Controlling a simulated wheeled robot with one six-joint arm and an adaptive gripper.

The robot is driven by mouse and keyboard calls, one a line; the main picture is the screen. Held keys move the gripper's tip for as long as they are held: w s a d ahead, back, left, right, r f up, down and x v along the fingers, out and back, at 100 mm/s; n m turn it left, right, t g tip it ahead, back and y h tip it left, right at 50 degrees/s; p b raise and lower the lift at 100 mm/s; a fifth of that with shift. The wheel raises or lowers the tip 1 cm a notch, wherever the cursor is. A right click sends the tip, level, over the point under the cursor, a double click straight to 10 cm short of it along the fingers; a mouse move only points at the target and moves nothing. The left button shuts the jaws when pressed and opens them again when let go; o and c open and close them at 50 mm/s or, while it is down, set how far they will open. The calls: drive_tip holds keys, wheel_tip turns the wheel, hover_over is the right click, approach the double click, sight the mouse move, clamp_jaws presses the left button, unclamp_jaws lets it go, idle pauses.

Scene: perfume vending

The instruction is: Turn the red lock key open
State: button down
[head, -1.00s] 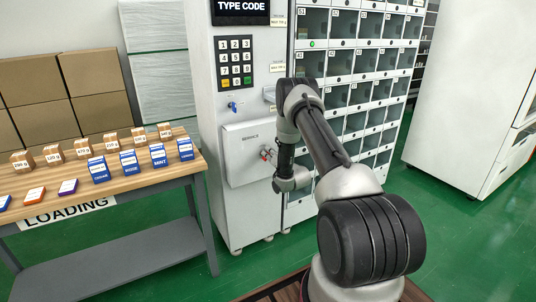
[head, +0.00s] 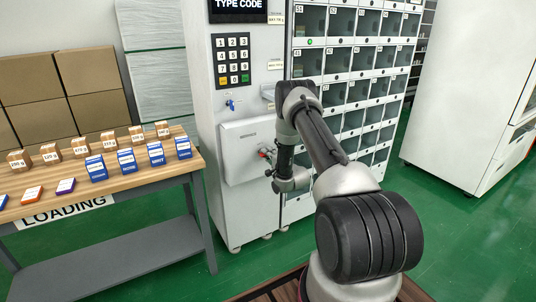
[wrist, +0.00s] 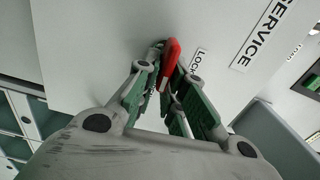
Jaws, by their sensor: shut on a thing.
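The red lock key (wrist: 171,58) sticks out from the white service panel (head: 240,138). A "LOCK" label (wrist: 197,61) is beside it in the wrist view. In the head view the key (head: 264,153) is a small red spot at the panel's right side, partly hidden by my arm. My gripper (wrist: 166,84) has its green-padded fingers around the key and is shut on it. In the wrist view the key looks tilted, its upper end leaning right. The fingertips are close to the panel face.
A keypad (head: 232,60) and a small blue key (head: 231,104) are above the panel. Glass-door compartments (head: 352,90) fill the machine's right side. A wooden table (head: 130,180) with boxes stands at left. Green floor (head: 450,240) is free at right.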

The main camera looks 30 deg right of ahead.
drive_tip(key=shift+f+m, duration=0.1)
drive_tip(key=shift+m, duration=0.2)
idle(0.4)
drive_tip(key=c, duration=1.6)
unclamp_jaws()
drive_tip(key=shift+o, duration=0.2)
drive_tip(key=s, duration=1.2)
drive_tip(key=shift+d, duration=0.25)
